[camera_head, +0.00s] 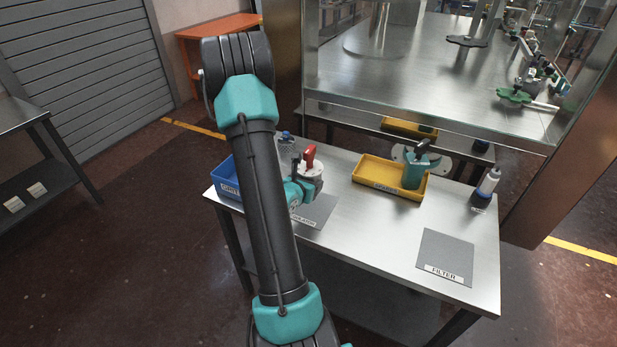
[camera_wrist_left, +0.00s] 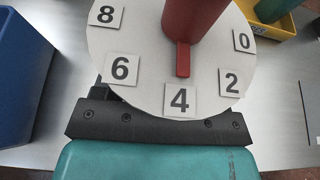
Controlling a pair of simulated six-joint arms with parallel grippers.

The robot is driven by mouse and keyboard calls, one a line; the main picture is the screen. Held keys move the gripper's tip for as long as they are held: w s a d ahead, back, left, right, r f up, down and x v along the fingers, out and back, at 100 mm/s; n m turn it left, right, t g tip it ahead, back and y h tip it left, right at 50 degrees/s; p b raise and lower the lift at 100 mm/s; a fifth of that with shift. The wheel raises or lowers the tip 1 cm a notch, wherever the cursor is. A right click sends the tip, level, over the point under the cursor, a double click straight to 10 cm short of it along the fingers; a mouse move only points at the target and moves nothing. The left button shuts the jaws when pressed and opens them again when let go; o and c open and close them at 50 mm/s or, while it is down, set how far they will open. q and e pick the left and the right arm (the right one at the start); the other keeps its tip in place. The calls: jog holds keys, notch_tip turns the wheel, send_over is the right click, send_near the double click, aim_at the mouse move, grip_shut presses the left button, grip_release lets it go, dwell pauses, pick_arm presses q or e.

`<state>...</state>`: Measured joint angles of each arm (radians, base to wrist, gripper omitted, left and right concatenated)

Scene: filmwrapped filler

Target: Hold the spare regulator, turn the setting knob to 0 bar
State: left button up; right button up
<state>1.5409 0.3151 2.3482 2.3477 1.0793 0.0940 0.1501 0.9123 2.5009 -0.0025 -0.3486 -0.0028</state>
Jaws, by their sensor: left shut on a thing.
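The spare regulator has a round white dial and a red setting knob (camera_head: 309,156). It is above or at the grey regulator mat (camera_head: 320,210); I cannot tell whether it touches the mat. My left gripper (camera_head: 312,186) is shut on the regulator below its dial. In the left wrist view the dial (camera_wrist_left: 133,75) shows 8, 6, 4, 2 and 0. The red knob's pointer (camera_wrist_left: 183,60) points at 4, and 0 is at the right. The fingertips are hidden under the dial there. My right gripper is not in view.
A blue bin (camera_head: 224,180) stands left of the regulator. A yellow tray (camera_head: 375,174) holds a teal part (camera_head: 413,172) with a black top. A bottle (camera_head: 488,184) stands at the right. The grey filter mat (camera_head: 448,250) is empty. A glass-walled workstation (camera_head: 440,110) stands behind the bench.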

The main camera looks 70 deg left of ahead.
pick_arm(q)
jog(key=shift+f, duration=2.3)
jog(key=shift+f, duration=0.25)
jog(key=shift+f, duration=0.4)
jog(key=shift+f, duration=0.35)
jog(key=o, duration=1.1)
jog(key=shift+d, duration=0.1)
jog(key=shift+c, duration=0.5)
jog(key=c, duration=1)
